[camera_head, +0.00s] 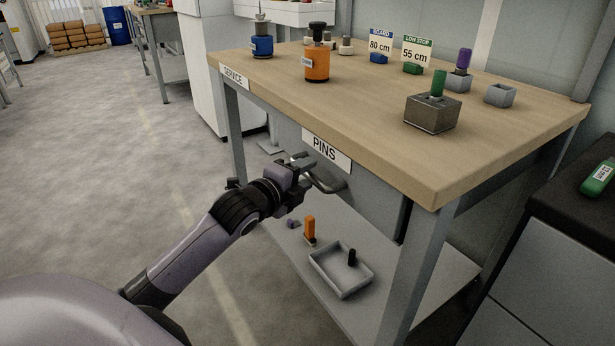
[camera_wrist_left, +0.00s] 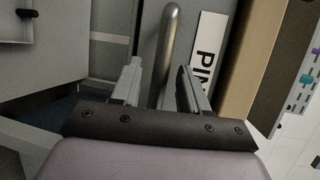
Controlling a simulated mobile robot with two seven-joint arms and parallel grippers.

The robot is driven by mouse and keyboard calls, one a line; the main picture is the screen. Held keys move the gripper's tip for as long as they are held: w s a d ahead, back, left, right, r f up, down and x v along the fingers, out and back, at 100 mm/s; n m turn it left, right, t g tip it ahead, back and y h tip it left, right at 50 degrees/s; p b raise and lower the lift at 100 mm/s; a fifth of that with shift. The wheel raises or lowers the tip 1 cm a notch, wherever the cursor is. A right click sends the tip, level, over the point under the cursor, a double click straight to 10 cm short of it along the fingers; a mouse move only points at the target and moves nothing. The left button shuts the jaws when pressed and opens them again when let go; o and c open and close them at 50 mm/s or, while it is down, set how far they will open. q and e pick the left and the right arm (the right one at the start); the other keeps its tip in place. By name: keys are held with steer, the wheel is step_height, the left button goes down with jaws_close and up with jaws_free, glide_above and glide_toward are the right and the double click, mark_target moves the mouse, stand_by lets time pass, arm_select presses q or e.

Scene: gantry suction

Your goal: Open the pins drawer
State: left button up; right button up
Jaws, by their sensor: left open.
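The pins drawer (camera_head: 372,196) hangs under the wooden bench top, its grey front flush beneath a white PINS label (camera_head: 326,150). Its metal bar handle (camera_head: 328,184) sticks out below the label. My left gripper (camera_head: 302,166) is at the handle, open. In the left wrist view the handle (camera_wrist_left: 168,50) runs between the two spread fingers (camera_wrist_left: 160,88), with gaps on both sides; the label (camera_wrist_left: 207,55) is to its right. I cannot tell how deep the handle sits between the fingers. My right gripper is in neither view.
The bench top (camera_head: 365,115) carries an orange container (camera_head: 317,66), a blue container (camera_head: 262,46), signs and a metal block (camera_head: 431,114) with a green pin. Open floor lies left.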

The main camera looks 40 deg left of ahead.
arm_select(q)
steer(key=shift+w+f, duration=0.1)
steer(key=shift+w, duration=0.6)
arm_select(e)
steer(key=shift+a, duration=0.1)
arm_select(q)
jaws_close()
steer(key=shift+s, duration=0.1)
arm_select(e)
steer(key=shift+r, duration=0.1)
